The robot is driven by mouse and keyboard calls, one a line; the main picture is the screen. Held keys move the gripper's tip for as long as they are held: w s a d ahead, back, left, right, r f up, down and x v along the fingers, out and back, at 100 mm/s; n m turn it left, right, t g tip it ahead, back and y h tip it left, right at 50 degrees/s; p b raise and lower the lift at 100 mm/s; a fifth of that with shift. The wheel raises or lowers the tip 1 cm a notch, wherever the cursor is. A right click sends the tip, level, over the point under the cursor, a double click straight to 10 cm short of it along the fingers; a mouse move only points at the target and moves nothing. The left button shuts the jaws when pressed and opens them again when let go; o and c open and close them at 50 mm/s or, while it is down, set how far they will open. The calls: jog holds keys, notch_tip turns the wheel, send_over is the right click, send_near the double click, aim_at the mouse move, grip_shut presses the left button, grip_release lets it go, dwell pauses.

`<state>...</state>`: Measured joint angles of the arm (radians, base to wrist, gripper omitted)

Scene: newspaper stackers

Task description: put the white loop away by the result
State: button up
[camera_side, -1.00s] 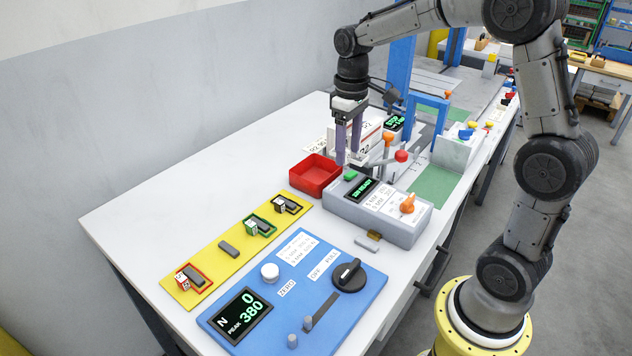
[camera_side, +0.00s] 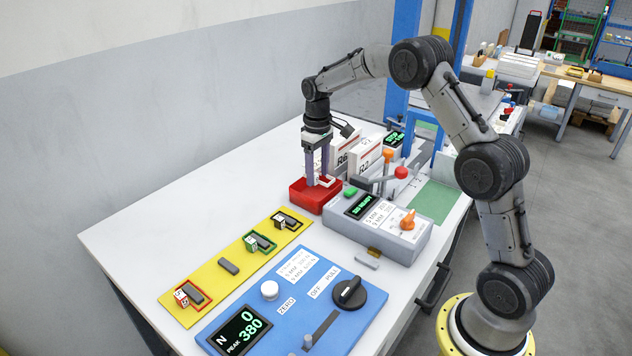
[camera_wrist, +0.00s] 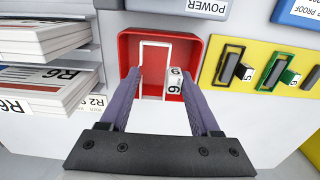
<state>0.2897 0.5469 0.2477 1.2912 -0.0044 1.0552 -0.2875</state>
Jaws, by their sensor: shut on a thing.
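The white loop (camera_wrist: 142,60) is a thin rectangular band with a white numbered block (camera_wrist: 175,80) at one side. My gripper (camera_wrist: 160,78) is shut on it, the loop and block between the two purple fingers. The red tray (camera_wrist: 197,45) lies right behind and around the loop in the wrist view. In the side view my gripper (camera_side: 318,182) points down at the red tray (camera_side: 308,200), and the white loop (camera_side: 325,183) shows at the fingertips within the tray's outline. I cannot tell whether the loop touches the tray floor. The tester display (camera_side: 240,329) reads 0 N, peak 380.
A yellow board (camera_side: 205,268) holds red, green and black loops with blocks. A blue panel (camera_side: 285,325) and grey machine (camera_side: 400,240) with an orange knob and red-ball lever stand near. Paper stacks marked R6 (camera_wrist: 50,85) and R2 stand beside the tray. Left tabletop is clear.

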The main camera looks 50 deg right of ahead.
jog(key=shift+w+d+f, duration=0.1)
jog(key=shift+w+f, duration=0.25)
jog(key=shift+f, duration=1.55)
jog(key=shift+f, duration=0.65)
jog(key=o, duration=1.4)
jog(key=shift+o, duration=0.2)
